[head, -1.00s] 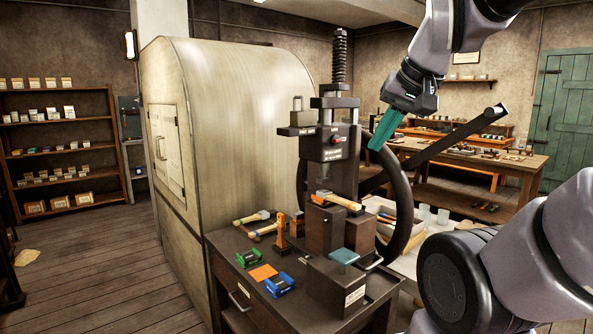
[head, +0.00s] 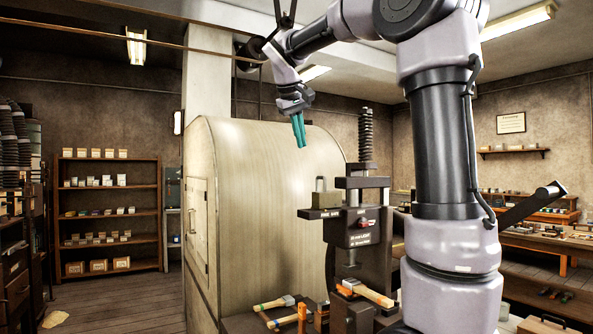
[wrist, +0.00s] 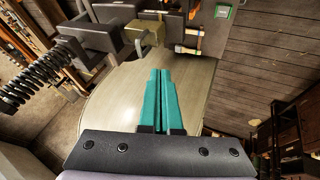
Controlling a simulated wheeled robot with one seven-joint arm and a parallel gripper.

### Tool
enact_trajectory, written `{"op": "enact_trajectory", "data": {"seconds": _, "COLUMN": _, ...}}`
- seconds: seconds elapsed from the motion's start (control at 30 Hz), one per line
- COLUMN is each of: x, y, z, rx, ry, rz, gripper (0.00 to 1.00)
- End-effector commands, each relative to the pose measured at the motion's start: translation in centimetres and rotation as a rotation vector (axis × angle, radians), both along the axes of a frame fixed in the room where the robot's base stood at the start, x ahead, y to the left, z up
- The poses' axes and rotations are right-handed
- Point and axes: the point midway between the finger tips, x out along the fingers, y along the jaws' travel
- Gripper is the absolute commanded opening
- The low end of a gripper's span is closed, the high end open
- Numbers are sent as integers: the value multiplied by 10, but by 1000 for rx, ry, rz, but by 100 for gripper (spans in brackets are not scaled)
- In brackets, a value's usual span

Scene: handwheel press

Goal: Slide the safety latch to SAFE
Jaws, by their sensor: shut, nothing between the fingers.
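The handwheel press (head: 352,235) stands right of centre in the head view, partly behind my arm. A side arm on it (head: 318,213) carries small lettering and a grey-olive block (head: 326,198); the block also shows in the wrist view (wrist: 138,33) beside a metal hook. A small red part (head: 362,223) sits on the labelled press head. I cannot tell which part is the safety latch or its position. My gripper (head: 301,145), with teal fingers, is shut and empty, pointing down above and left of the press in the picture. Its fingers show in the wrist view (wrist: 160,75).
A big rounded cream cabinet (head: 262,160) stands left of and behind the press. The press's tall spring (head: 366,140) rises right of my gripper. Shelves (head: 110,210) stand far left. Open floor lies between shelves and cabinet.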

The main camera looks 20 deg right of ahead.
Motion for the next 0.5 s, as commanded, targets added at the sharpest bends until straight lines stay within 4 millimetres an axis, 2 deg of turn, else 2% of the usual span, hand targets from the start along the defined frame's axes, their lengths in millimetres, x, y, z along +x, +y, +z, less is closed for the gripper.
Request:
{"op": "enact_trajectory", "data": {"seconds": 0.1, "x": 7, "y": 1, "z": 5, "rx": -22, "ry": -1, "rz": -1, "gripper": 0}}
{"op": "enact_trajectory", "data": {"seconds": 0.5, "x": 9, "y": 0, "z": 3, "rx": -24, "ry": 0, "rz": -1, "gripper": 0}}
